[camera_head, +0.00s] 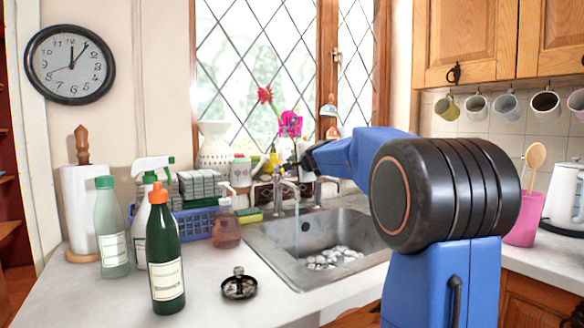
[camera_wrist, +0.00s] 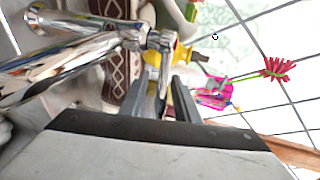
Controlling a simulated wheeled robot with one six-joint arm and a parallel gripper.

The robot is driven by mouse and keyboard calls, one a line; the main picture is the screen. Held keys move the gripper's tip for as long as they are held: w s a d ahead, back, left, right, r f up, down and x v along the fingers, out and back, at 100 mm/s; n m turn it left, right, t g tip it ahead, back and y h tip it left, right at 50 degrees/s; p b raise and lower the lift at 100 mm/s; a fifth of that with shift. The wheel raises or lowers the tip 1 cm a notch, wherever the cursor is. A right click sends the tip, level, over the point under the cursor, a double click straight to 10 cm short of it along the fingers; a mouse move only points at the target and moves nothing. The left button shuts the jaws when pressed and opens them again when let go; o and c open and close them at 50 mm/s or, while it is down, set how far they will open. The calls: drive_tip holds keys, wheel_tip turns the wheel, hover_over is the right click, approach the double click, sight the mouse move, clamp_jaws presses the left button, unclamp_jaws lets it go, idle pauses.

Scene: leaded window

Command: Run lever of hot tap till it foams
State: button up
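The chrome tap (camera_head: 282,183) stands at the back edge of the metal sink (camera_head: 268,250). A thin pale stream falls from its spout; I cannot make out foam. My gripper (camera_head: 292,165) is at the top of the tap, partly hidden by the tap and window items. In the wrist view, the tap's chrome body (camera_wrist: 60,65) fills the left. A slim chrome lever (camera_wrist: 160,42) runs from it between the close-set fingers of my gripper (camera_wrist: 166,88), which look shut on it. Hot or cold marking cannot be seen.
A soap bottle (camera_head: 226,222), a green bottle (camera_head: 166,262) and a dark strainer (camera_head: 239,285) are left of the sink. Pale round pieces (camera_head: 332,258) lie in the basin. A pink holder (camera_head: 524,222) stands right.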

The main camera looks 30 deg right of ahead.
drive_tip(key=v, duration=1.7)
drive_tip(key=shift+s, duration=0.2)
drive_tip(key=shift+a, duration=0.1)
drive_tip(key=shift+d+n+y, duration=1.8)
drive_tip(key=shift+d+y, duration=0.8)
drive_tip(key=shift+y, duration=0.4)
drive_tip(key=x, duration=1.7)
drive_tip(key=shift+w+f, duration=0.3)
